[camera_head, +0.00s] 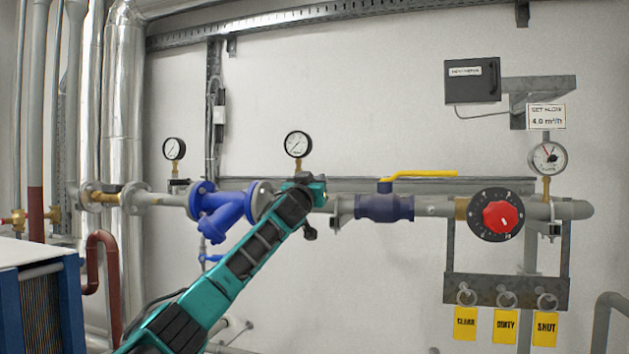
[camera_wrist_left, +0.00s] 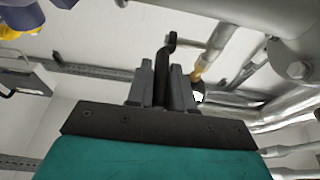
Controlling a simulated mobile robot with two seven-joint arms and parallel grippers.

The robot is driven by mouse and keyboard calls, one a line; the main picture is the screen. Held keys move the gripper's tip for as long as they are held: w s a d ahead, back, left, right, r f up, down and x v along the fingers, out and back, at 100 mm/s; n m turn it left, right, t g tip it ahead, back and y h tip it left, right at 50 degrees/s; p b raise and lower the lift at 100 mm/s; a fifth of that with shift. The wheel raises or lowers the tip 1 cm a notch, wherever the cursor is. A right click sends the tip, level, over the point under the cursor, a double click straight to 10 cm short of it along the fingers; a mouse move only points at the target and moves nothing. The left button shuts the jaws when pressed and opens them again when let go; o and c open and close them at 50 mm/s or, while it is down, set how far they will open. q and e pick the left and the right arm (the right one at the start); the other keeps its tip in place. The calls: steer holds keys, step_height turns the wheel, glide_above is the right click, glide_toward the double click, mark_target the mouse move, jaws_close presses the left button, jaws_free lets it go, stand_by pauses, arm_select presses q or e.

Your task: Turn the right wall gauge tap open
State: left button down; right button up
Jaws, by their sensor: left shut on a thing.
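The right wall gauge (camera_head: 298,144), round with a white dial and black rim, stands on the pipe line in the head view. My left gripper (camera_head: 308,183) is just below it, and my teal and black arm hides most of the tap and the pipe there. In the left wrist view my left gripper (camera_wrist_left: 162,84) is shut on a dark thin lever, the tap handle (camera_wrist_left: 166,55), which sticks out past the fingertips. I cannot tell the handle's exact angle to the pipe. My right gripper is not in view.
Left of my gripper are a blue strainer (camera_head: 222,208) and another gauge (camera_head: 173,148). Right of it are a blue valve with a yellow lever (camera_head: 418,174), a red dial (camera_head: 500,216), and a third gauge (camera_head: 548,158). Yellow tags (camera_head: 505,326) hang below.

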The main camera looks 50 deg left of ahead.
arm_select(q)
steer(key=shift+a+r+g+h+p, duration=0.1)
steer(key=shift+r+g+h+p, duration=0.35)
steer(key=shift+r+g, duration=0.2)
steer(key=g, duration=0.1)
steer(key=r+g+h, duration=0.1)
steer(key=shift+w+r+g, duration=0.1)
steer(key=shift+w+g, duration=0.25)
steer(key=shift+w+a+r+g+h, duration=0.15)
steer(key=shift+r+g+h, duration=0.1)
steer(key=shift+g+h, duration=0.3)
steer(key=c, duration=1.1)
jaws_free()
